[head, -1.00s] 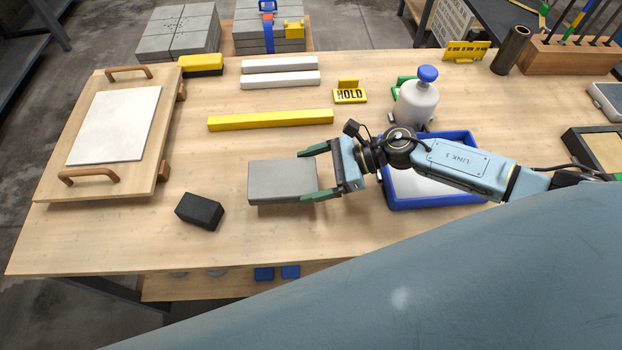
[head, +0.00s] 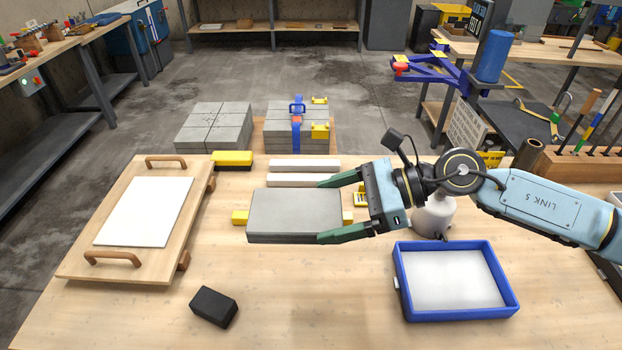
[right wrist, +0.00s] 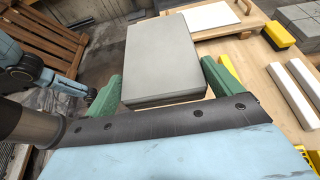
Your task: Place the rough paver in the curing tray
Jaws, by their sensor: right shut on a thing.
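The grey rectangular paver (head: 290,212) is held flat in my right gripper (head: 320,211), whose green fingers are shut on its two long sides. It hangs above the table and covers the middle of a yellow bar. In the right wrist view the paver (right wrist: 163,60) lies between the green fingers. A blue-rimmed tray (head: 402,285) with a pale floor stands on the table, right of and nearer than the paver, with nothing in it. In the right wrist view, part of my left arm (right wrist: 22,68) shows at the left edge; its jaws are unclear.
A wooden board with handles (head: 185,235) holding a white sheet is at left. A black block (head: 214,306) lies at the front. White bars (head: 305,166) lie behind the paver. The front middle of the table is clear.

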